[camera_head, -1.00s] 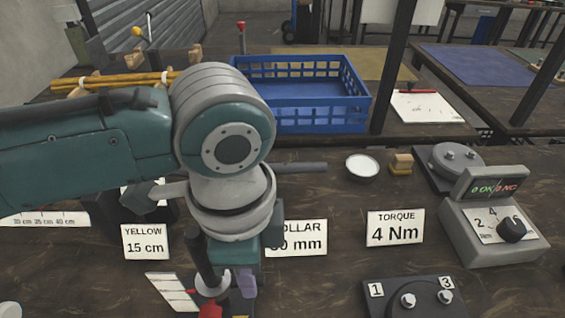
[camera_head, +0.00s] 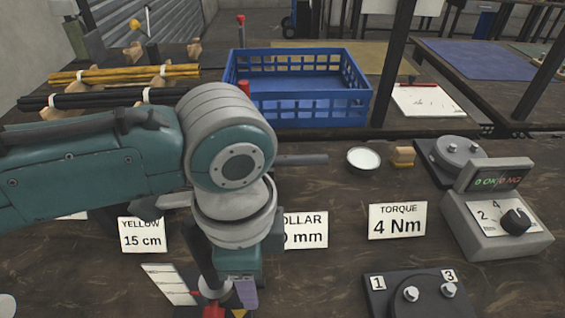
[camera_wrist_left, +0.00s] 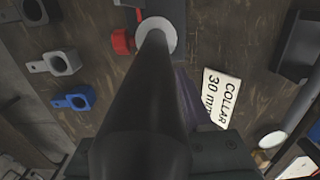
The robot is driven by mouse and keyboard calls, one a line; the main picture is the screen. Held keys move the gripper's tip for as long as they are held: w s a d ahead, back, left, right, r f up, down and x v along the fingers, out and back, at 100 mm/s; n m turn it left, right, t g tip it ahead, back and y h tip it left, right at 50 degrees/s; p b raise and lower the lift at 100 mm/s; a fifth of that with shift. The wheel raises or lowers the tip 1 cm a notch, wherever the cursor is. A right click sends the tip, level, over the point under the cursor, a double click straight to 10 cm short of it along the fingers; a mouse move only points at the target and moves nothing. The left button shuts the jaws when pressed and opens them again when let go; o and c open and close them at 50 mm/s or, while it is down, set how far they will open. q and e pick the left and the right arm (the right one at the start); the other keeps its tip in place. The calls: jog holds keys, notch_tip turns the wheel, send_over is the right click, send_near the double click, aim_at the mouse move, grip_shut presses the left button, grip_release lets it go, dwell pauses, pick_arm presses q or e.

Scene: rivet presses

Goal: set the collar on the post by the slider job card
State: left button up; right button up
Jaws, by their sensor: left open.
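The dark post (camera_wrist_left: 150,110) rises towards the camera in the left wrist view. A white ring-shaped collar (camera_wrist_left: 157,34) is around its lower part, with a red knob (camera_wrist_left: 122,41) at its side. In the head view the post (camera_head: 203,252) is partly hidden by my left arm, and the red knob (camera_head: 213,310) shows at the bottom edge. My left gripper (camera_head: 228,296) is open, pointing down close beside the post. I cannot tell whether its fingers touch the collar. The job card (camera_wrist_left: 220,97) reads "COLLAR 30 mm"; it is partly covered in the head view (camera_head: 306,231). My right gripper is out of view.
A blue crate (camera_head: 310,108) is behind. A tester (camera_head: 497,222) stands right. Several bracket-like pieces, one blue (camera_wrist_left: 73,101), lie left.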

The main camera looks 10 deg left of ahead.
pick_arm(q)
notch_tip(320, 180, up, 10)
jog(key=p, duration=0.2)
dwell(0.3)
jog(key=s+d+r+n+t+h+p, duration=0.1)
jog(key=s+d+r+n+h+p, duration=0.2)
jog(key=s+d+n, duration=0.15)
jog(key=s+a+r+n+t+y+p, duration=0.1)
jog(key=s+a+n+p, duration=0.1)
jog(key=s+a+n, duration=0.35)
jog(key=s+a+r+n+t+y+p, duration=0.1)
jog(key=s+a+r+n+t+y, duration=0.15)
jog(key=a, duration=0.55)
notch_tip(320, 180, up, 37)
jog(key=p, duration=3.8)
jog(key=shift+w+a+r+g+h, duration=0.15)
jog(key=shift+w+g+h, duration=0.2)
jog(key=shift+g, duration=0.1)
